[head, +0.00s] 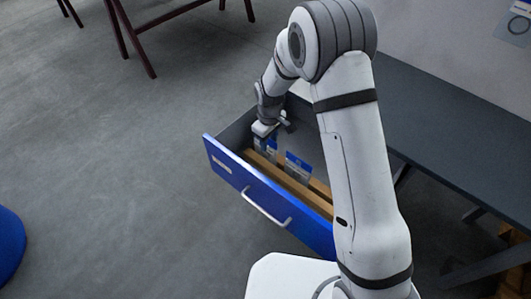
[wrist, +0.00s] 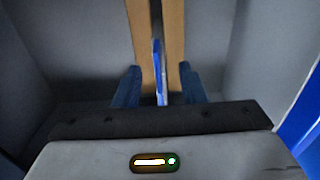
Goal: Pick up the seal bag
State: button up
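My gripper (head: 268,133) reaches down into the open blue drawer (head: 240,180). In the wrist view its two fingers (wrist: 159,68) stand apart, one on each side of a thin blue-edged bag (wrist: 158,62) seen edge-on. Gaps show between the bag and both fingers. In the head view a bag with a blue top (head: 271,145) stands upright just below the gripper, partly hidden. A second blue-topped bag (head: 297,166) stands to its right. I cannot read which one is the seal bag.
Tan divider strips (head: 290,184) run along the drawer near the bags. The drawer walls rise around the gripper, and the blue front carries a silver handle (head: 265,209). A dark bench (head: 440,125) is at right. A blue round object (head: 10,245) stands at far left on open floor.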

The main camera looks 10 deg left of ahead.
aim_at(269, 145)
notch_tip(269, 145, down, 4)
jog(key=shift+d+f+b, duration=0.1)
jog(key=shift+f+b, duration=0.15)
jog(key=shift+b, duration=0.4)
grip_shut()
